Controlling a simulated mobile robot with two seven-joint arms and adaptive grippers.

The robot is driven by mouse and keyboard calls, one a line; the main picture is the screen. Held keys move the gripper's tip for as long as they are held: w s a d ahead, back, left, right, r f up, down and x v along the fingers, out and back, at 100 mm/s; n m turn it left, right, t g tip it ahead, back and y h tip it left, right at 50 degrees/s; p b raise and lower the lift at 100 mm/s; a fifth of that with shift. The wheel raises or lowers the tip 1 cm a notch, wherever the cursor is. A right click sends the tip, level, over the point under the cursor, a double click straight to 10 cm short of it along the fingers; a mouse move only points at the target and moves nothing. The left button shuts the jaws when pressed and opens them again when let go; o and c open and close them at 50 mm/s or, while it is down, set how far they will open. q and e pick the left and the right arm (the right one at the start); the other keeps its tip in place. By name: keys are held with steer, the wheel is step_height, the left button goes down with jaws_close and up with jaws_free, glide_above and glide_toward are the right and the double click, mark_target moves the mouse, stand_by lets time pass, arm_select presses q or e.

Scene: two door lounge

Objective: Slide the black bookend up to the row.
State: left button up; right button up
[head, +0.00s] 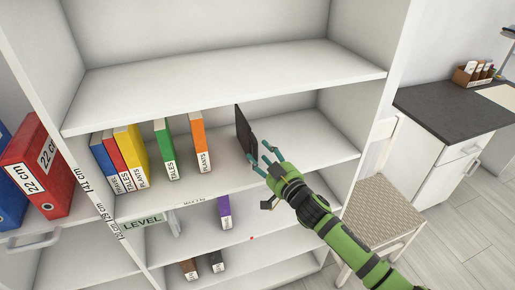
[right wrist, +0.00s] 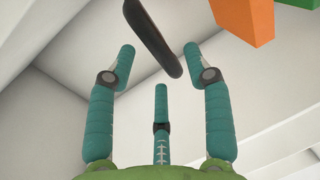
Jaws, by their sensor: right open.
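The black bookend (head: 245,130) stands upright on the middle shelf, to the right of the row of books and apart from it. In the right wrist view the bookend (right wrist: 152,38) is a dark slab beyond the fingers. The row has blue, red, yellow (head: 131,150), green (head: 165,145) and orange (head: 200,140) books, with gaps on both sides of the green one. My right gripper (head: 265,162) is open, with its teal fingers just right of the bookend's front edge. Whether a finger touches it is unclear. My left gripper is out of view.
The middle shelf (head: 310,148) is bare right of the bookend. A purple book (head: 224,210) stands on the shelf below. A red binder (head: 42,165) is in the left bay. A woven chair (head: 385,205) and a dark counter (head: 450,118) stand at right.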

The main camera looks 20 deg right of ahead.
mark_target(256, 150)
steer(key=shift+x, duration=1.25)
steer(key=shift+w+a+f, duration=0.1)
steer(key=shift+w+a, duration=0.05)
steer(key=shift+w, duration=0.3)
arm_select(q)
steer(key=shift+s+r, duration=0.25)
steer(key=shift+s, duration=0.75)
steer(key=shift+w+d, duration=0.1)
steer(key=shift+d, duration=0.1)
arm_select(e)
jaws_close()
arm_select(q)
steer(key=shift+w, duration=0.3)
